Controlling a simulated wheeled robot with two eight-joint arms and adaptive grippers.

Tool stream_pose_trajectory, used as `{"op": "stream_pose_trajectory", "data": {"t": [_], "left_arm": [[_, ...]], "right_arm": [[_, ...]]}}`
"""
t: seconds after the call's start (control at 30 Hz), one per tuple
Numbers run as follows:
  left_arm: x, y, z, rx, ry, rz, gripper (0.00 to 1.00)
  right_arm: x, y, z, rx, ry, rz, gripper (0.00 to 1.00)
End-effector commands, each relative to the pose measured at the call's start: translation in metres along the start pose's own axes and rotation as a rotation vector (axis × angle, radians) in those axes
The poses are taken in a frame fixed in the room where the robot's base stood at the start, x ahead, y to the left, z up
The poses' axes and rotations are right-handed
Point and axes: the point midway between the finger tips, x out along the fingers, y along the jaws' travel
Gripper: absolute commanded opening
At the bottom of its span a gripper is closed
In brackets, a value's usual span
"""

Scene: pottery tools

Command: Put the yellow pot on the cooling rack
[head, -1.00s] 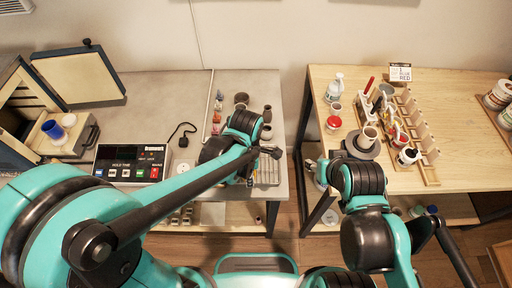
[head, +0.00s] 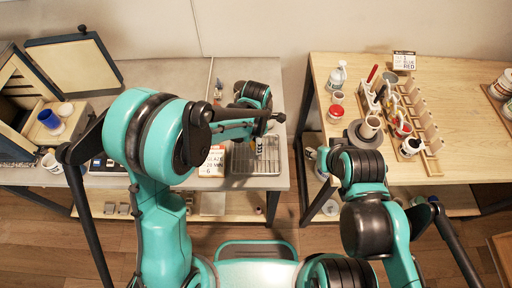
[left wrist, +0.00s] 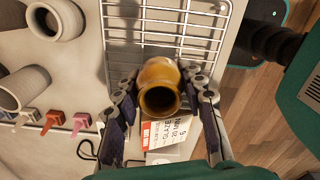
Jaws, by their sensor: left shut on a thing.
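The yellow pot (left wrist: 160,88) is between the two fingers of my left gripper (left wrist: 160,78) in the left wrist view, with its dark round mouth facing the camera. The gripper is shut on it. The wire cooling rack (left wrist: 150,22) lies behind the pot in that view. In the head view the rack (head: 268,160) is at the right front of the grey table, with my left gripper (head: 266,128) over its far part. The pot is hidden there. Whether it touches the rack cannot be told. My right arm is beside the wooden table; its fingers do not show clearly.
A glaze sign card (head: 213,161) stands left of the rack. Grey pots (left wrist: 55,18) and small coloured pieces (left wrist: 52,119) are near it. A gap separates the grey table from the wooden table (head: 460,130), which holds bottles, a tool rack and cups.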

Motion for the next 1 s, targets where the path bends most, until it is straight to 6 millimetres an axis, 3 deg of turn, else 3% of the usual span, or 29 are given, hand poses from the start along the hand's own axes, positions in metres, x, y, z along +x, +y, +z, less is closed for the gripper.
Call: {"op": "stream_pose_trajectory", "data": {"t": [0.2, 0.6, 0.63, 0.7, 1.0], "left_arm": [[0.033, 0.0, 0.0, 0.0, 0.0, 0.0, 0.1], [0.039, -0.001, 0.0, 0.0, 0.0, 0.0, 0.1], [0.038, -0.001, 0.0, 0.0, 0.0, 0.0, 0.45], [0.037, -0.001, 0.0, 0.0, 0.0, 0.0, 0.6], [0.036, -0.001, 0.0, 0.0, 0.0, 0.0, 0.6]], "right_arm": [[0.008, 0.0, 0.005, 0.0, 0.0, 0.0, 0.45], [0.011, 0.0, 0.008, 0.0, 0.0, 0.0, 0.45], [0.01, 0.0, 0.007, 0.0, 0.0, 0.0, 0.45], [0.01, 0.0, 0.007, 0.0, 0.0, 0.0, 0.45], [0.009, 0.0, 0.006, 0.0, 0.0, 0.0, 0.45]]}}
